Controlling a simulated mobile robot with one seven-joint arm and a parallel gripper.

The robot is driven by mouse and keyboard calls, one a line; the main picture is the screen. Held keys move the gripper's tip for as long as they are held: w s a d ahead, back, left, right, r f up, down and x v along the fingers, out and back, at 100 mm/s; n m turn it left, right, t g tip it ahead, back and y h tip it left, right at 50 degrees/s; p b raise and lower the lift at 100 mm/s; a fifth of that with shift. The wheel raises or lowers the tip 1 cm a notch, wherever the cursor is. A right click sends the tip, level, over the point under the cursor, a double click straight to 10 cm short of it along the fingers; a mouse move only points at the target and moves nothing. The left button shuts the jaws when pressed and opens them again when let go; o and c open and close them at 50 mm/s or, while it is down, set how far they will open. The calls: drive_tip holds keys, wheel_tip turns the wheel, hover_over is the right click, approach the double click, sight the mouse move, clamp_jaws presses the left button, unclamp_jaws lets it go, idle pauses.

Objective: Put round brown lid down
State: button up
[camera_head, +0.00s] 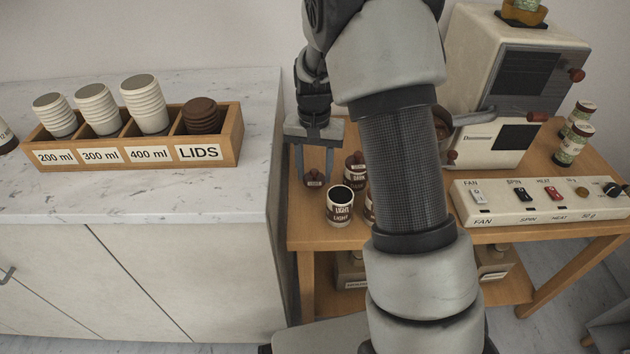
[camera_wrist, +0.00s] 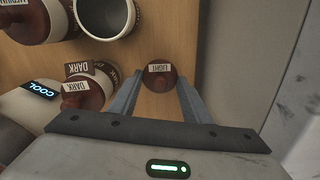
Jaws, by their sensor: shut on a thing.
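The round brown lid (camera_wrist: 160,77), labelled LIGHT, is between the fingertips of my gripper (camera_wrist: 157,90) in the wrist view. My gripper (camera_head: 315,167) is shut on this lid (camera_head: 314,179) in the head view, over the left part of the wooden cart. An open canister (camera_head: 340,207) marked LIGHT stands just right of the lid, with a dark inside. The canister also shows open at the top of the wrist view (camera_wrist: 106,14). Whether the lid touches the cart top cannot be told.
Other brown-lidded canisters stand close by, including a DARK one (camera_head: 355,168). The wooden cart (camera_head: 300,235) meets the marble counter (camera_head: 245,205) at its left. A lids box (camera_head: 222,152) with cups stands on the counter. A switch panel (camera_head: 535,205) and coffee machine (camera_head: 490,110) are right.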

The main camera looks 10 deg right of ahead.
sight(315, 178)
drive_tip(key=shift+f, duration=1.45)
drive_tip(key=shift+f+b, duration=0.15)
drive_tip(key=shift+b, duration=0.15)
drive_tip(key=o, duration=1)
